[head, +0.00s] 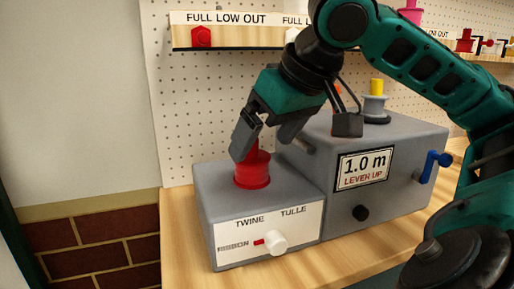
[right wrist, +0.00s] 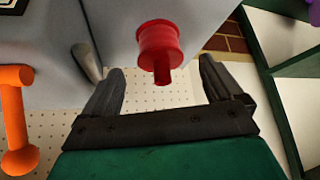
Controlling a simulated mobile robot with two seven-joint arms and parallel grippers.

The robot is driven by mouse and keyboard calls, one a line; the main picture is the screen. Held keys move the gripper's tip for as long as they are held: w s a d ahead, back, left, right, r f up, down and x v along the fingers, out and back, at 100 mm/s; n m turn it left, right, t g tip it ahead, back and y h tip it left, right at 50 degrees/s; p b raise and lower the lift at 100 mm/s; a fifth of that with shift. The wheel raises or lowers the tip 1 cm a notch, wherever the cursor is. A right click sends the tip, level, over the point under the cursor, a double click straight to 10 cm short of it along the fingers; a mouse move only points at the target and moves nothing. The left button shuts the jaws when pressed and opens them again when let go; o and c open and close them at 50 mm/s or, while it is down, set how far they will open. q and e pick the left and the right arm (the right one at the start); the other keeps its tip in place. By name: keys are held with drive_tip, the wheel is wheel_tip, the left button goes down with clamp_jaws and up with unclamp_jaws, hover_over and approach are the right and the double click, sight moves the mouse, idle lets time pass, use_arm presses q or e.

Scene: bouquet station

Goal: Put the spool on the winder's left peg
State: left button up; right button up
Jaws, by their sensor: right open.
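The winder is a grey machine with a low left block (head: 208,187) and a taller right block (head: 420,135). A red spool (head: 252,172) stands upright on top of the low left block, and it also shows in the right wrist view (right wrist: 159,44). A narrower red stem rises from its top. Any peg inside it is hidden. My right gripper (head: 264,142) is open just above the spool, its fingers pointing down. In the right wrist view the open fingers (right wrist: 163,88) lie on either side of the stem's line, with a gap to each side. My left gripper is not in view.
A grey spool-like piece with a yellow top (head: 376,102) stands on the taller block. A blue crank (head: 434,165) sticks out at its right. A white selector knob (head: 275,242) is on the front. A pegboard (head: 175,110) with shelves stands behind. An orange part (right wrist: 15,120) shows beside the fingers.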

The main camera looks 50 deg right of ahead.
drive_tip(key=p+v, duration=0.1)
drive_tip(key=v, duration=0.6)
drive_tip(key=shift+p, duration=0.3)
drive_tip(key=shift+a, duration=0.1)
